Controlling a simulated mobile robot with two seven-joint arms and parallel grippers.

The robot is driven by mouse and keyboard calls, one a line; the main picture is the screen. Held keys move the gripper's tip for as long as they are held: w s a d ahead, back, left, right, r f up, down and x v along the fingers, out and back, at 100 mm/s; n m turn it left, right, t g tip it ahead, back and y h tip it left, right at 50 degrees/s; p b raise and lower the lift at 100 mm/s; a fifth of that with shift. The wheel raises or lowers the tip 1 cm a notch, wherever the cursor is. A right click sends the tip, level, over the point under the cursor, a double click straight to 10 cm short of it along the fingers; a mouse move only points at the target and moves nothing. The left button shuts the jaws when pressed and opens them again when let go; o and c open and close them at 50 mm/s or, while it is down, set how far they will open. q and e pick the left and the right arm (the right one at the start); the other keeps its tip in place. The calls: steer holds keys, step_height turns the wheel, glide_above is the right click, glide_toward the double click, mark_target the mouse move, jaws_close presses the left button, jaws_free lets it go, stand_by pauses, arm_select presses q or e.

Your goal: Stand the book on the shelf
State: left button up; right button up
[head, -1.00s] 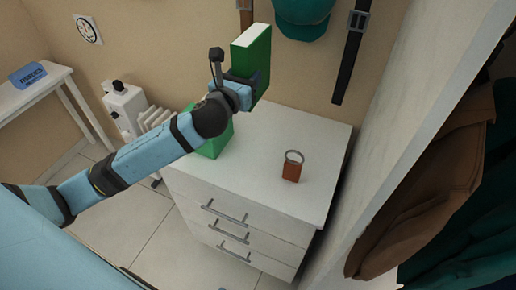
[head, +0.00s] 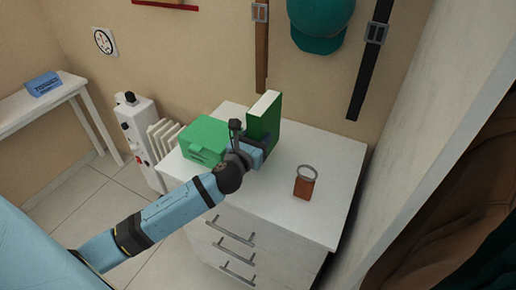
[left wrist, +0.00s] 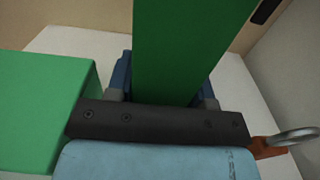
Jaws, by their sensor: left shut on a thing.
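The green book (head: 264,114) is upright over the white dresser top, its pale page edge facing up. My left gripper (head: 258,143) is shut on the book. In the left wrist view the book (left wrist: 190,45) rises from between the two blue fingers (left wrist: 164,90). Whether its lower edge touches the dresser top is hidden behind my gripper. No shelf is clearly in view. My right gripper is not in view.
A green case (head: 203,138) stands on the dresser (head: 330,222) just left of my gripper. A brown tag with a metal ring (head: 305,187) is to the right. Belts and a teal cap (head: 320,25) hang behind. A wardrobe panel (head: 425,110) borders the right.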

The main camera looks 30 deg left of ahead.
arm_select(q)
steer(key=shift+f+b, duration=0.45)
steer(key=shift+f, duration=1.25)
steer(key=shift+f, duration=0.15)
steer(key=o, duration=1.2)
